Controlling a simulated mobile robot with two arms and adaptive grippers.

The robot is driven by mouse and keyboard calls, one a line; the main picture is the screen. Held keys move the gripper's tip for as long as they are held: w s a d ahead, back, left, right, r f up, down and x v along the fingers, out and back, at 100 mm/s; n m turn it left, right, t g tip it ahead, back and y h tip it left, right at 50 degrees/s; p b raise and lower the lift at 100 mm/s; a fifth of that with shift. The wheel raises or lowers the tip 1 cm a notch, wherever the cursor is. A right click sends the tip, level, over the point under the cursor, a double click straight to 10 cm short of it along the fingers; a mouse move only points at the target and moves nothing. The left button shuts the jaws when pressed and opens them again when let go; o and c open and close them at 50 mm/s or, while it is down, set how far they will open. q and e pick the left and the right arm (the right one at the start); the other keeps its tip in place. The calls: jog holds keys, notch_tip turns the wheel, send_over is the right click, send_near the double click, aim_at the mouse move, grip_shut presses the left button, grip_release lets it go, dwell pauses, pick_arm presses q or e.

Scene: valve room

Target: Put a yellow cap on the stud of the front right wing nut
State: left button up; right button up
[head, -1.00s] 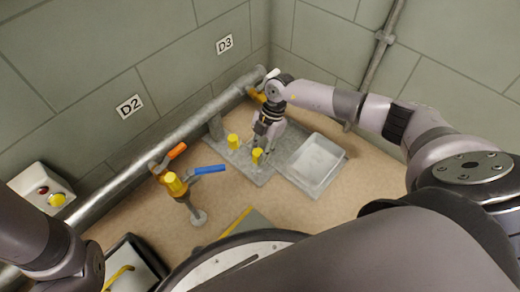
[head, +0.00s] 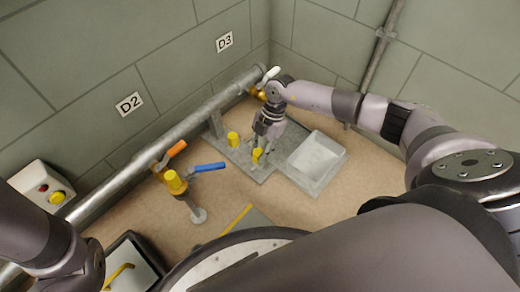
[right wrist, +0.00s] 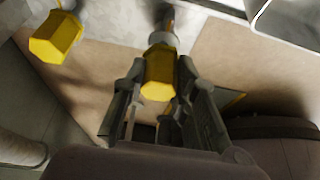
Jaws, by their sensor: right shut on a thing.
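My right gripper (head: 260,151) points down over the front of a grey plate (head: 264,175) and is shut on a yellow cap (head: 256,156). In the right wrist view this cap (right wrist: 160,72) sits between the fingers, with a light grey piece and a dark rod-like part beyond it. I cannot tell whether the cap is seated on a stud. A second yellow cap (head: 233,138) stands upright on the plate, left of and behind the gripper; it also shows in the right wrist view (right wrist: 55,37). The wing nuts are too small or hidden to make out. My left gripper is out of view.
A grey tray (head: 338,160) stands right of the plate. A yellow-topped valve (head: 173,184) with a blue handle (head: 209,167) stands to the left. A pipe (head: 150,149) runs along the back wall.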

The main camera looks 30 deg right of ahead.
jog(key=shift+f+p, duration=0.35)
dwell(0.8)
jog(key=shift+f+p, duration=0.1)
jog(key=shift+p, duration=0.3)
dwell(0.4)
jog(key=o, duration=1)
jog(key=shift+o, duration=0.4)
jog(key=o, duration=0.4)
jog(key=shift+o, duration=0.2)
